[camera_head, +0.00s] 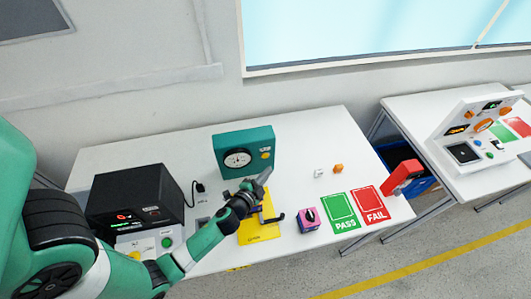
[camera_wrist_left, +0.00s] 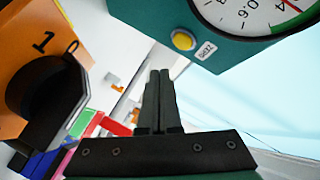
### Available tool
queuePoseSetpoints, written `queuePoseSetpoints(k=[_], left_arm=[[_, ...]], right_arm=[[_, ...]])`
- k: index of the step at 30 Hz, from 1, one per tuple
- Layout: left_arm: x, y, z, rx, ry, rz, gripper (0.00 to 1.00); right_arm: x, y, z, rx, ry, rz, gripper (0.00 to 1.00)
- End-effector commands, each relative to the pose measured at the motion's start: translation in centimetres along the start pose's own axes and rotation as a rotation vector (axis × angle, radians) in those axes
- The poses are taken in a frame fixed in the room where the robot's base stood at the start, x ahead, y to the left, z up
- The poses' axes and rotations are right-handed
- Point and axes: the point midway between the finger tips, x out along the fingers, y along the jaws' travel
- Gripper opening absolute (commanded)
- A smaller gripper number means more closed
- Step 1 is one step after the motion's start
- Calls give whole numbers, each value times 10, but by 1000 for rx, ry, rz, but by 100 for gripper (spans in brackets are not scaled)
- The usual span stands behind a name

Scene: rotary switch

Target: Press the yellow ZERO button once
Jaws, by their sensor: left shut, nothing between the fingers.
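The teal gauge box (camera_head: 228,142) stands at the back of the white table with a round dial (camera_head: 237,159). Its yellow ZERO button (camera_head: 264,155) sits to the right of the dial. In the left wrist view the button (camera_wrist_left: 183,41) shows beside its ZERO label (camera_wrist_left: 205,50). My left gripper (camera_head: 264,175) is shut and empty, in front of the box just below the button in the head view. In the left wrist view its fingertips (camera_wrist_left: 160,75) point near the button, with a visible gap in the picture. My right gripper is not in view.
An orange block (camera_wrist_left: 28,55) with a black knob is close at the left in the wrist view. A yellow base (camera_head: 258,232), purple box (camera_head: 309,220), black device (camera_head: 135,200), green PASS mat (camera_head: 340,210) and red FAIL mat (camera_head: 371,203) are on the table.

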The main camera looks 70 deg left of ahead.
Motion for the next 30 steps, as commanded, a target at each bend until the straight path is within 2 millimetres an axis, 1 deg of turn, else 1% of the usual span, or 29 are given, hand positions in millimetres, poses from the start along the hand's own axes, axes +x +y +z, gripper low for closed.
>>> queuePoseSetpoints(k=[1,6,9,30], left_arm=[[4,-7,2,-1,-4,-1,0],[16,-14,11,0,-2,0,0],[19,-15,14,-1,-1,0,0],[20,-15,15,0,0,0,0]], right_arm=[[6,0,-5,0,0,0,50],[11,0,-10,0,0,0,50],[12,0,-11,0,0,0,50],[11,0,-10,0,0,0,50]])
